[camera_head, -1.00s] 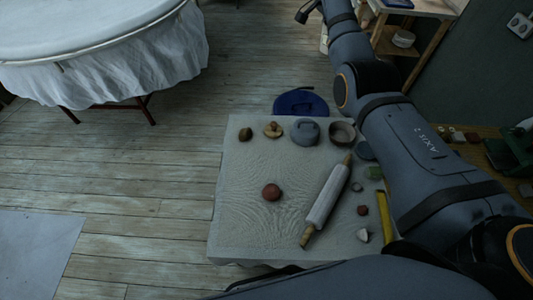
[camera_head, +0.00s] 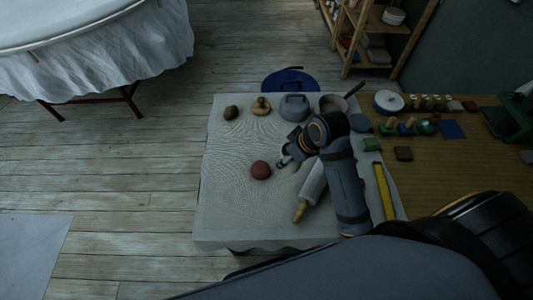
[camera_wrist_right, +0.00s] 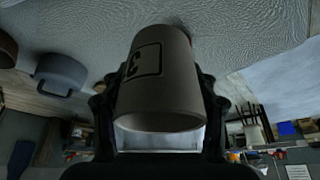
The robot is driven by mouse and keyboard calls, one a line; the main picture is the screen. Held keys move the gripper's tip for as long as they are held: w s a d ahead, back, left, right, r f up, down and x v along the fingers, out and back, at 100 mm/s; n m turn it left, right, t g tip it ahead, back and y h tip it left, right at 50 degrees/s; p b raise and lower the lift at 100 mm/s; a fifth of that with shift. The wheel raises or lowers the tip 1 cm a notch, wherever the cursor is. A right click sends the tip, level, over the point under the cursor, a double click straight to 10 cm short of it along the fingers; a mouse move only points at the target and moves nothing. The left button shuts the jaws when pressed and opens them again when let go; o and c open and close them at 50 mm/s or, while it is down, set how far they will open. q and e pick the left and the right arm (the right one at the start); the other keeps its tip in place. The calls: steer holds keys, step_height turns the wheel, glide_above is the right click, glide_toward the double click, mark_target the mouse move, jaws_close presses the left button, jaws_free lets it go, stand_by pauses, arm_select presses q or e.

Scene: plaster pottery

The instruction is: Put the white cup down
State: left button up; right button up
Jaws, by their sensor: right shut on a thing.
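The white cup (camera_wrist_right: 158,85) is between the two fingers of my right gripper (camera_wrist_right: 158,98) in the right wrist view. It carries a dark printed mark, and its open rim faces the camera. In the head view my right gripper (camera_head: 284,162) is over the cloth-covered table (camera_head: 222,215), just right of a reddish-brown ball (camera_head: 260,170). The cup is mostly or wholly hidden there by the gripper and wrist. I cannot tell whether the cup touches the cloth. My left gripper is not in view.
A yellow strip (camera_head: 384,190) lies at the right. The table's left front is clear.

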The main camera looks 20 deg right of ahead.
steer(key=shift+w, duration=0.25)
steer(key=w+d+f, duration=0.1)
steer(key=w+f, duration=0.2)
steer(key=w, duration=0.1)
steer(key=w+f, duration=0.2)
steer(key=w, duration=0.2)
steer(key=w+d+f, duration=0.1)
steer(key=w+f, duration=0.2)
steer(key=w, duration=0.1)
steer(key=shift+w+d+f+p, duration=0.15)
steer(key=shift+d+f+p, duration=0.2)
steer(key=shift+w+d+f, duration=0.1)
steer(key=shift+w+f, duration=0.3)
steer(key=shift+f, duration=0.15)
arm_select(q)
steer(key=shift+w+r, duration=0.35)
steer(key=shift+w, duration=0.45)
arm_select(e)
steer(key=shift+f, duration=1.55)
steer(key=o, duration=1.3)
steer(key=shift+f, duration=0.1)
